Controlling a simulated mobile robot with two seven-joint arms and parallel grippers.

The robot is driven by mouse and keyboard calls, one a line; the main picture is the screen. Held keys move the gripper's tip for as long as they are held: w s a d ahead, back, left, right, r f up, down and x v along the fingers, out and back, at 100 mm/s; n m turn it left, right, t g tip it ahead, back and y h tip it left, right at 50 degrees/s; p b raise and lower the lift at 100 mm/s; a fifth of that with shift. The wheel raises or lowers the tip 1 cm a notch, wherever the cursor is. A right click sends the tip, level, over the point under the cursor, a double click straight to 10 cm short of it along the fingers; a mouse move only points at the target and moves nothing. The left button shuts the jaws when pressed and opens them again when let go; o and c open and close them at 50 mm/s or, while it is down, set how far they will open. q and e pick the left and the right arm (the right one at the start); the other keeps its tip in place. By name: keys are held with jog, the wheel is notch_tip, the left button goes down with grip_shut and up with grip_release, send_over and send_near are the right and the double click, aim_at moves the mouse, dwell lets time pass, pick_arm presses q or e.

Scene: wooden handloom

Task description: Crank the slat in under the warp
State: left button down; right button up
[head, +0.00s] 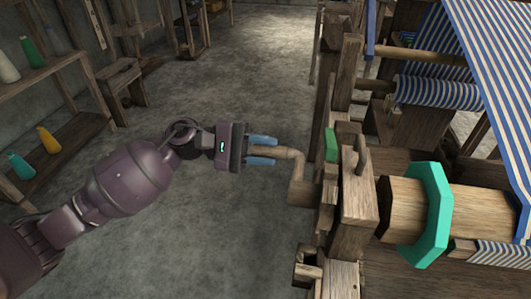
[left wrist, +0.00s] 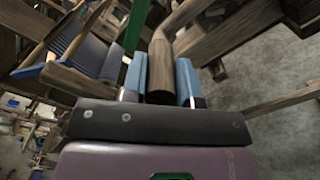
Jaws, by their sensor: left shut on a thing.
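My left gripper (head: 262,150) reaches in from the left in the head view, with its two blue fingers around the wooden crank handle (head: 288,153) on the loom's side. In the left wrist view the gripper (left wrist: 160,80) is shut on the end of the crank handle (left wrist: 160,55). The crank bends down and joins the loom frame (head: 352,200). Behind the frame lies the wooden beam roller (head: 480,212) with a green collar (head: 430,215). Blue and white striped warp (head: 490,60) stretches at the upper right. I cannot make out a slat under it. My right gripper is not in view.
A green block (head: 331,145) sits on the frame just beyond the crank. A shelf (head: 60,140) with green, yellow and white bobbins stands at the left, and a wooden stool (head: 122,85) stands behind. The concrete floor between shelf and loom is clear.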

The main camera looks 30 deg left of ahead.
pick_arm(q)
jog(key=shift+w+r, duration=0.1)
jog(key=shift+r, duration=0.3)
jog(key=c, duration=1.1)
grip_release()
jog(key=shift+o, duration=1.1)
jog(key=shift+f, duration=0.15)
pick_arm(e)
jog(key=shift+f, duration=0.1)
pick_arm(q)
jog(key=shift+a, duration=0.1)
jog(key=v, duration=1)
jog(key=shift+a+p, duration=0.35)
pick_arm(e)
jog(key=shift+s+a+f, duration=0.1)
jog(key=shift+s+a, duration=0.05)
